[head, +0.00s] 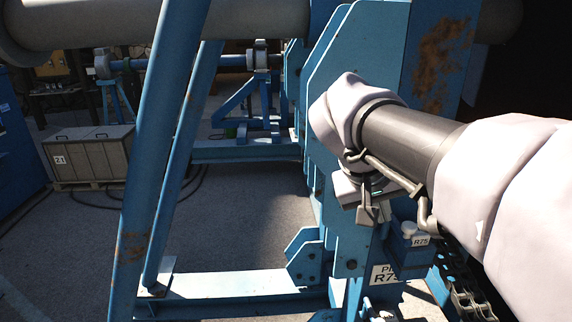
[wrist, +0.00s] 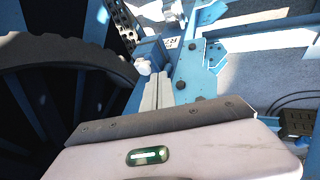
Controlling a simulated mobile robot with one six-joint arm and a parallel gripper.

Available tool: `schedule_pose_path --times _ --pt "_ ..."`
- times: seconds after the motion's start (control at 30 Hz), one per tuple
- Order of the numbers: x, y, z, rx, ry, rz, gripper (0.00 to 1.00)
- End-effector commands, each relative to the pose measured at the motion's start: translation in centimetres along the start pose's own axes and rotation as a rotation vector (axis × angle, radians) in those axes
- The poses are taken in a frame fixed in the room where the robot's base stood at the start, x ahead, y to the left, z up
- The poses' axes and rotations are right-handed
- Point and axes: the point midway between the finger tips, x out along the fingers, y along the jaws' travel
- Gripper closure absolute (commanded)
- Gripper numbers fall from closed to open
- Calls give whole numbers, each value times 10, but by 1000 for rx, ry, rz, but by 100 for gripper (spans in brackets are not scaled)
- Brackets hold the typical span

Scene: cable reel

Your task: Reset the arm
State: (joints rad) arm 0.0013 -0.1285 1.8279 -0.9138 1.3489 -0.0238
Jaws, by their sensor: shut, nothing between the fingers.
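My arm (head: 410,140), grey with white covers, reaches in from the right in the head view. My gripper (head: 367,213) hangs below the wrist, in front of the blue reel stand (head: 345,150). In the wrist view my gripper (wrist: 158,92) shows two pale fingers side by side with no visible gap. It is shut and holds nothing. A small blue block with a white knob (head: 409,229) and an R75 label sits just right of and below the gripper in the head view. The knob also shows beyond the fingertips in the wrist view (wrist: 144,66).
A chain (head: 465,285) hangs at the lower right. A blue slanted post (head: 160,150) and a floor beam (head: 235,290) stand at the left. A large ribbed dark wheel (wrist: 60,55) fills the wrist view's left.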

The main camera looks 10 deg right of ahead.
Motion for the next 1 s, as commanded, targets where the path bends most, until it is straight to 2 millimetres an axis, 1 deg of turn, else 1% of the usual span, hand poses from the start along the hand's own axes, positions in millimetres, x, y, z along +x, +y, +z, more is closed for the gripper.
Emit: schedule_pose_path --times 0.03,0.07,0.1,0.17,0.2,0.27,0.3,0.37,0.4,0.5,0.6,0.67,0.73,1.0 --pt "24 -18 24 6 -2 -29 100" --pt "38 -30 40 13 -5 -56 100" --pt "60 -49 65 25 -6 -100 100" --pt "93 -81 108 49 -9 -177 100" --pt "114 -103 136 68 -11 -230 100" --pt "143 -134 175 99 -13 -307 100" --pt "162 -154 201 122 -13 -357 100" --pt "190 -183 238 159 -13 -429 100" --pt "208 -202 261 184 -13 -474 100" --pt "243 -239 307 245 -12 -568 100" --pt "264 -262 336 291 -13 -631 100" --pt "269 -270 345 309 -14 -653 100" --pt "270 -273 348 319 -14 -667 100" --pt "269 -273 349 322 -14 -670 100"
